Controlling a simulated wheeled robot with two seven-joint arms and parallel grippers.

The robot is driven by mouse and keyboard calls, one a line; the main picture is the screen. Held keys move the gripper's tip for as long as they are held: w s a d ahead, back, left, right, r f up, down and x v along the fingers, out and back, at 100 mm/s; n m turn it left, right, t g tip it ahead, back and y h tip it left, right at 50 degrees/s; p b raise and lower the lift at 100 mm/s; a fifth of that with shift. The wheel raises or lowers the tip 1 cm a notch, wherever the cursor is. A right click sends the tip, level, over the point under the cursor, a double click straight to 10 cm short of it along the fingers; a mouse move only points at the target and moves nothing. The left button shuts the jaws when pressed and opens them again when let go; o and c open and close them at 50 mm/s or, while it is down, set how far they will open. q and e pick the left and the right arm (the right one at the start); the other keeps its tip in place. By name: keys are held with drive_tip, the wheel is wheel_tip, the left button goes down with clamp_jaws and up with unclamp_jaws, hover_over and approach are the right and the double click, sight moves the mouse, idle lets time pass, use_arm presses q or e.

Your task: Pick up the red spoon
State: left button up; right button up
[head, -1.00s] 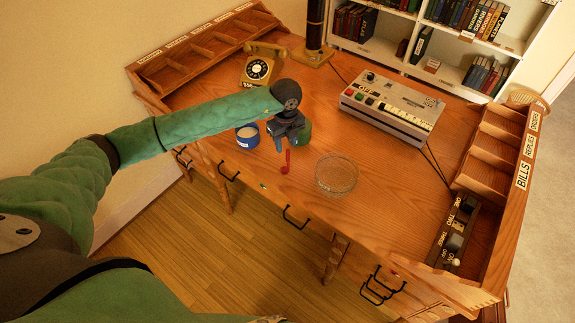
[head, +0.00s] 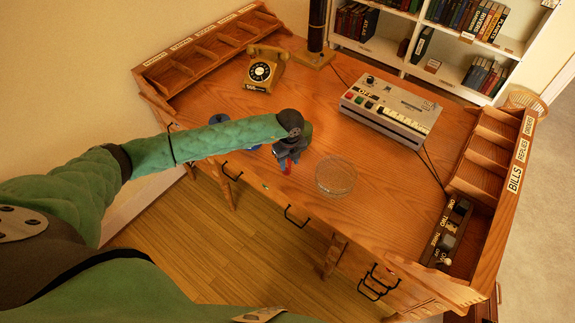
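The red spoon (head: 287,169) is on the wooden desk near its front edge, left of the glass bowl. Only a short red part of it shows; the rest is hidden by my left gripper (head: 286,165). My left gripper points down right at the spoon, with its fingertips close around the red part. The fingers are too small and dark to tell whether they are open or shut on it. My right gripper is not in view.
A clear glass bowl (head: 336,176) stands just right of the gripper. A grey keyed machine (head: 392,108) and yellow telephone (head: 265,69) stand farther back.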

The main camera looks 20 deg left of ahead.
sight(290, 164)
use_arm(q)
drive_tip(key=shift+f, duration=0.1)
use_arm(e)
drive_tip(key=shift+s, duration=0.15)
use_arm(q)
clamp_jaws()
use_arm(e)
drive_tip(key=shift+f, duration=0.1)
use_arm(q)
drive_tip(key=shift+r+b, duration=0.4)
drive_tip(key=shift+b, duration=0.1)
wheel_tip(290, 164, up, 3)
drive_tip(key=b, duration=0.2)
drive_tip(key=shift+d+b, duration=0.1)
drive_tip(key=shift+b, duration=0.25)
drive_tip(key=s+d+r+b, duration=0.5)
drive_tip(key=s+d+r, duration=0.2)
drive_tip(key=d, duration=0.1)
drive_tip(key=shift+s+d+r, duration=0.2)
drive_tip(key=shift+s+d, duration=0.05)
drive_tip(key=shift+s, duration=0.15)
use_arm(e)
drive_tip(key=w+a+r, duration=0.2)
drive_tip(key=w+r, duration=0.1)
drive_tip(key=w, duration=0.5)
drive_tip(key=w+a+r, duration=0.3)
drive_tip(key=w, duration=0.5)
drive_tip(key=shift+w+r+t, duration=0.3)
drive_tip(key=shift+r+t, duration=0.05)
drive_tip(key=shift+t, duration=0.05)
